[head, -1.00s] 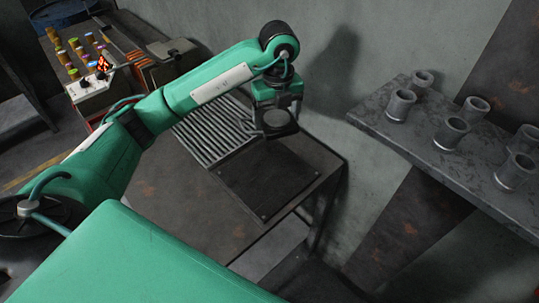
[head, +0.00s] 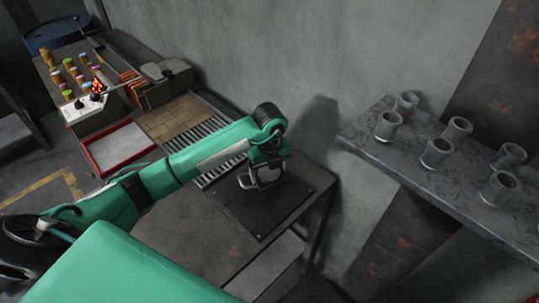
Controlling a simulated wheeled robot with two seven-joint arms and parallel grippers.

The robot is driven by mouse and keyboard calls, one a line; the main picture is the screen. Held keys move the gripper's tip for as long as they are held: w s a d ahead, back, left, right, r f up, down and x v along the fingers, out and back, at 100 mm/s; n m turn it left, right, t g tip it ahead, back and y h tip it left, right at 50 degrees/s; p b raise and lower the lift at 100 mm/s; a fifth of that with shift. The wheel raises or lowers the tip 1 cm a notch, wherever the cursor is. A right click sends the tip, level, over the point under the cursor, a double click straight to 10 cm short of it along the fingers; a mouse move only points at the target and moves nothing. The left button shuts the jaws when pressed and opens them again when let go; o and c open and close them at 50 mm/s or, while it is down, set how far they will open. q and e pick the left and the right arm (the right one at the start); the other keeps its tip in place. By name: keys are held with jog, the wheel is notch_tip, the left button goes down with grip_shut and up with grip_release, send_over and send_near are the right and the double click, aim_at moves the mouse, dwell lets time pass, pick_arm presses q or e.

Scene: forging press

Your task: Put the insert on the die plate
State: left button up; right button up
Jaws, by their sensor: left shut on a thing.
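The dark square die plate (head: 248,214) lies flat on the metal table, with small bolts at its corners. My left gripper (head: 262,180) is over the back part of the plate, pointing down. It is shut on the insert (head: 268,174), a small grey piece that the fingers partly hide. I cannot tell whether the insert touches the plate. My right gripper is out of view.
A roller rack (head: 213,125) adjoins the table at the back left, with a red-edged tray (head: 117,147) beyond. A shelf (head: 385,158) with several grey cups stands at right. The wall is close behind the table.

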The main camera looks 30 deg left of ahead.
aim_at(270, 183)
pick_arm(q)
jog(key=shift+w+f, duration=0.15)
jog(key=shift+f, duration=0.4)
notch_tip(270, 183, down, 4)
jog(key=shift+r+p, duration=0.25)
jog(key=shift+p, duration=0.4)
jog(key=shift+f, duration=0.45)
jog(key=shift+f, duration=0.15)
jog(key=o, duration=2)
jog(key=shift+c, duration=0.2)
